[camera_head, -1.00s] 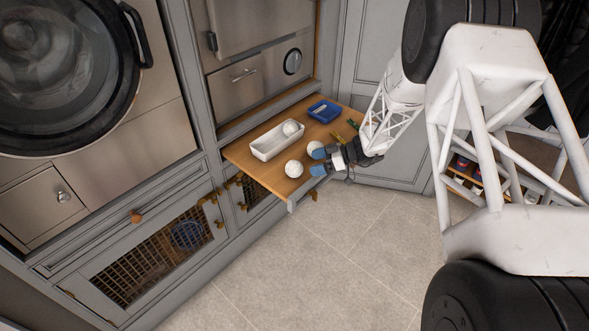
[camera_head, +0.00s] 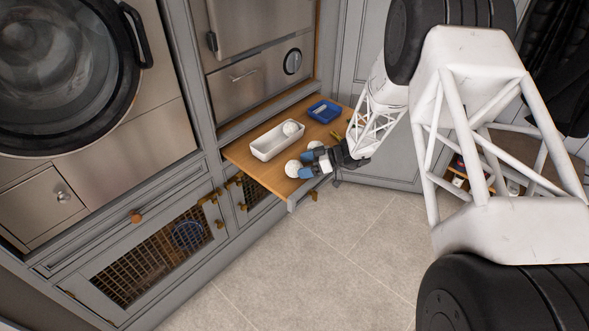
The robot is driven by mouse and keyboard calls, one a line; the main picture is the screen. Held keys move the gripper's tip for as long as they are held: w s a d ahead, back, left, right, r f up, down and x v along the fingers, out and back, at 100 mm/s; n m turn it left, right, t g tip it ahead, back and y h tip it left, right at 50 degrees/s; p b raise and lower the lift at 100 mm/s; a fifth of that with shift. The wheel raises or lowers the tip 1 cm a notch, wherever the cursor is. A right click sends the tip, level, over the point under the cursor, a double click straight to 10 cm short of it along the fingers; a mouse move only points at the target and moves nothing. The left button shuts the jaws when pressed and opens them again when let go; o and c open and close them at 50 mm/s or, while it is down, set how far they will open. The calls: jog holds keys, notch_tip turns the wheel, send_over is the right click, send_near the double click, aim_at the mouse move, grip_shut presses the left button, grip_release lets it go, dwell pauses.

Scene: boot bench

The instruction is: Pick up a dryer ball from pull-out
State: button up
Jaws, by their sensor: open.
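The wooden pull-out (camera_head: 240,158) extends from the grey cabinet. A white dryer ball (camera_head: 292,168) lies on it near the front edge. A second white ball (camera_head: 315,145) shows just behind my gripper and is partly hidden by it. A third white ball (camera_head: 290,128) sits in the white rectangular tray (camera_head: 268,148). My gripper (camera_head: 305,165) has blue fingertips and is open. Its fingertips are right at the front ball's right side; I cannot tell whether they touch it or are around it.
A blue tray (camera_head: 323,111) lies at the back right of the pull-out, with small yellow-green items (camera_head: 337,135) near my wrist. Steel appliance fronts (camera_head: 255,78) rise behind. The tiled floor (camera_head: 300,260) in front is clear.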

aim_at(299, 162)
jog(key=shift+x, duration=1.65)
jog(key=c, duration=1)
jog(key=shift+r, duration=0.1)
jog(key=shift+r, duration=0.75)
notch_tip(299, 162, up, 2)
jog(key=shift+r, duration=0.1)
jog(key=s+d+r, duration=0.1)
jog(key=s+d, duration=0.2)
jog(key=s, duration=1.2)
jog(key=shift+s, duration=0.4)
